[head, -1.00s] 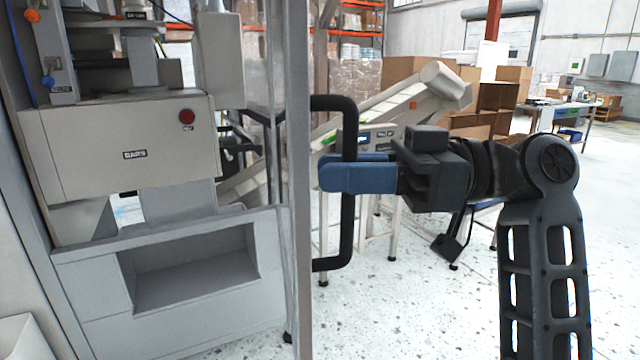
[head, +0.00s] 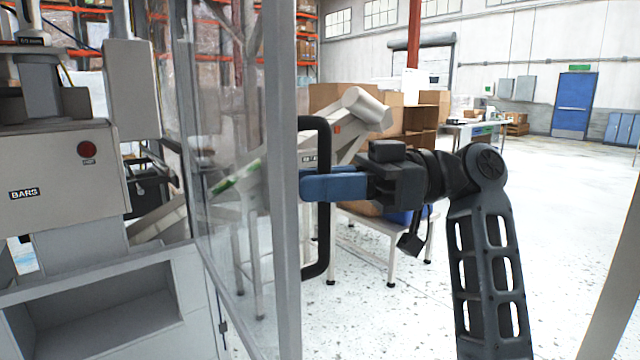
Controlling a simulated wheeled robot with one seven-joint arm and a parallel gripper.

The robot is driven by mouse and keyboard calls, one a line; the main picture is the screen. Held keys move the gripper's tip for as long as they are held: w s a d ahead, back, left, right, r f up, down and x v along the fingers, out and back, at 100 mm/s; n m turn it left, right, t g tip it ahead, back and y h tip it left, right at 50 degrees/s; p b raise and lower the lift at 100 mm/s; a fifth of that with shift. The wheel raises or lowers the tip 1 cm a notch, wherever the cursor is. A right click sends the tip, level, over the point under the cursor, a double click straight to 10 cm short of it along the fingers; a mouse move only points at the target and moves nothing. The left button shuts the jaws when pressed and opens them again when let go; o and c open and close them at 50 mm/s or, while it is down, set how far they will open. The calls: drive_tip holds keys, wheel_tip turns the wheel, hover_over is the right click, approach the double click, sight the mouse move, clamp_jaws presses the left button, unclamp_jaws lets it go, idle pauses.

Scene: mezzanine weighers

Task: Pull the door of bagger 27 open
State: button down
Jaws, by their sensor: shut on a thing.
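The bagger's door (head: 284,180) is a clear panel in a grey frame. It stands swung out from the grey machine body (head: 60,180), with the panel visible at an angle. A black D-shaped handle (head: 318,258) is on the door's outer edge. My gripper (head: 312,187) has blue fingers shut on the upright bar of the handle, above its middle. The far finger is largely hidden behind the near one. No label with the number 27 is readable.
An inclined conveyor (head: 362,112) on a pale stand is behind the handle. Cardboard boxes (head: 430,110) are stacked beyond it. Open speckled floor (head: 560,190) lies to the right. A grey post (head: 612,305) rises at the lower right edge.

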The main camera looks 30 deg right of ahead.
drive_tip(key=c, duration=1.2)
unclamp_jaws()
drive_tip(key=shift+s, duration=0.1)
drive_tip(key=shift+o, duration=0.2)
drive_tip(key=shift+d, duration=0.1)
drive_tip(key=v, duration=0.7)
drive_tip(key=shift+d+b, duration=0.3)
drive_tip(key=shift+s, duration=0.1)
